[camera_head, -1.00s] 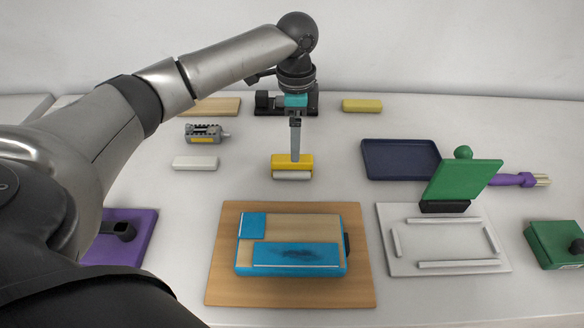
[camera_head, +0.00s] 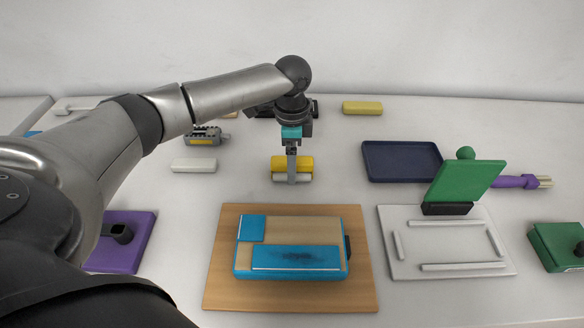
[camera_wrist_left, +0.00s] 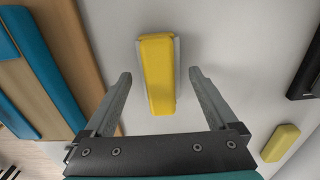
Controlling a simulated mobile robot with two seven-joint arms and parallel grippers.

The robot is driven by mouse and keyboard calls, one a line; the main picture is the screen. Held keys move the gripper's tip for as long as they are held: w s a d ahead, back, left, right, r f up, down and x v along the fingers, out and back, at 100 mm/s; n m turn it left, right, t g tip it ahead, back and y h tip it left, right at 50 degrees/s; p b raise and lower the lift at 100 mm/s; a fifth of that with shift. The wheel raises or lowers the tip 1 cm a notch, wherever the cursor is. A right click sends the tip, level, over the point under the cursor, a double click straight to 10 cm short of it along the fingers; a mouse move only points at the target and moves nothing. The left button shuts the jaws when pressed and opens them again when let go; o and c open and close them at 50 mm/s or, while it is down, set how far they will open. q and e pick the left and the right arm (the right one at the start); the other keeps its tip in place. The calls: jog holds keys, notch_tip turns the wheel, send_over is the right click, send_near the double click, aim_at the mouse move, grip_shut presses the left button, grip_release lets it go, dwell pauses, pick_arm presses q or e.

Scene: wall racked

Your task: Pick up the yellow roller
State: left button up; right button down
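The yellow roller (camera_head: 292,163) lies on the white table behind the wooden board, with a pale grey strip along its near side. In the left wrist view the roller (camera_wrist_left: 158,75) is a long yellow block with grey showing at its edge. In the left wrist view the left gripper (camera_wrist_left: 160,78) is open, one finger on each side of the roller with gaps between. The exact fingertip height above the table cannot be told. My right gripper is not in view.
In front is a wooden board (camera_head: 214,285) with a blue-and-tan box (camera_head: 290,228). A navy tray (camera_head: 402,178) lies to the right, beside a green panel (camera_head: 470,182). A white block (camera_head: 194,165) and a grey device (camera_head: 203,136) lie left. A yellow block (camera_head: 362,108) lies at the back.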

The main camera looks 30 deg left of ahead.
pick_arm(q)
jog(key=c, duration=1.3)
notch_tip(320, 180, up, 20)
jog(key=p, duration=0.3)
